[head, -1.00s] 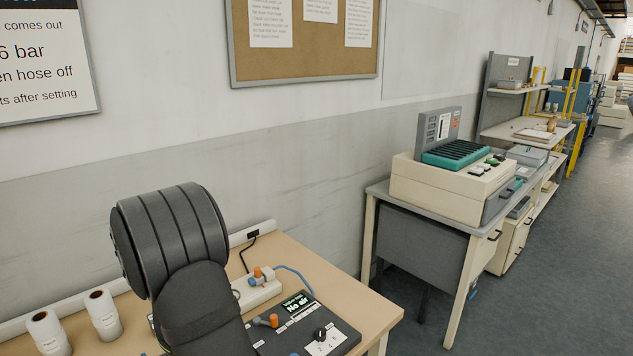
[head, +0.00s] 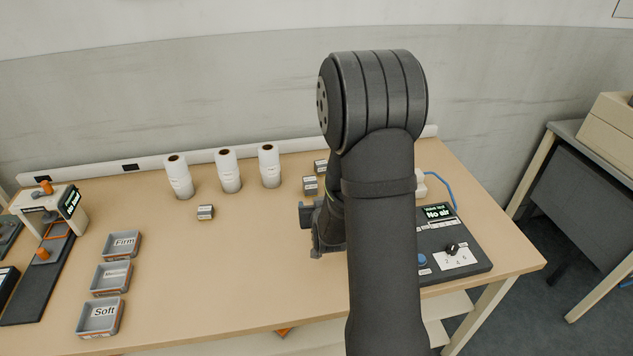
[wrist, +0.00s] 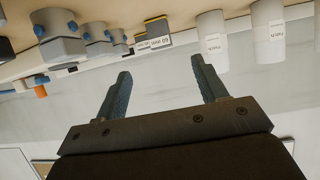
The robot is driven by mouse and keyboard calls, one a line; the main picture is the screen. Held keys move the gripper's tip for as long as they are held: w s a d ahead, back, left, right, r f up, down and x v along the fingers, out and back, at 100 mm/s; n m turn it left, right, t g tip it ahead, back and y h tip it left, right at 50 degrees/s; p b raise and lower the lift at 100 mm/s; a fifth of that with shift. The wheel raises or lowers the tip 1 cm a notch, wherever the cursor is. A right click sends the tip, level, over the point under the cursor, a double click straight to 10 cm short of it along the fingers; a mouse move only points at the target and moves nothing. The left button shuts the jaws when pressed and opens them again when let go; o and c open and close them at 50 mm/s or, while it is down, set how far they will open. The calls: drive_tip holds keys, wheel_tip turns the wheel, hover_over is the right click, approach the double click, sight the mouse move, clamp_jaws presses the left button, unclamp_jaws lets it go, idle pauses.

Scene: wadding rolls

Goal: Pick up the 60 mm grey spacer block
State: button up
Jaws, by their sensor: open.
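Two grey spacer blocks with white labels stand behind my arm's left side in the head view, a nearer one (head: 310,186) and a farther one (head: 321,166); I cannot read their labels there. In the wrist view, a dark block with a yellow edge (wrist: 156,24) has a label that seems to read 60 mm. It appears beyond and between my fingertips, apart from them. My gripper (wrist: 162,78) is open and empty. In the head view my arm hides much of it.
Another small grey block (head: 205,212) lies left of these, in front of several white rolls (head: 228,170). Labelled trays (head: 111,277) stand at the left. A control panel (head: 470,255) reading "No air" sits right of my arm. The bench middle is clear.

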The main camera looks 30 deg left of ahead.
drive_tip(key=w+a+r+g+h, duration=0.2)
drive_tip(key=w+a+g, duration=0.1)
drive_tip(key=w+a, duration=0.3)
drive_tip(key=g+h, duration=0.3)
approach(310, 180)
drive_tip(key=shift+n, duration=0.3)
drive_tip(key=x, duration=0.3)
drive_tip(key=a+x, duration=0.1)
drive_tip(key=x, duration=0.3)
drive_tip(key=shift+r, duration=0.1)
drive_tip(key=x, duration=0.2)
drive_tip(key=d+x, duration=0.1)
drive_tip(key=x, duration=0.1)
drive_tip(key=shift+w+a+f, duration=0.1)
drive_tip(key=shift+f, duration=0.3)
drive_tip(key=shift+w+a+f, duration=0.15)
drive_tip(key=shift+f, duration=0.3)
drive_tip(key=c, duration=1.1)
drive_tip(key=shift+r, duration=0.1)
drive_tip(key=shift+c, duration=0.2)
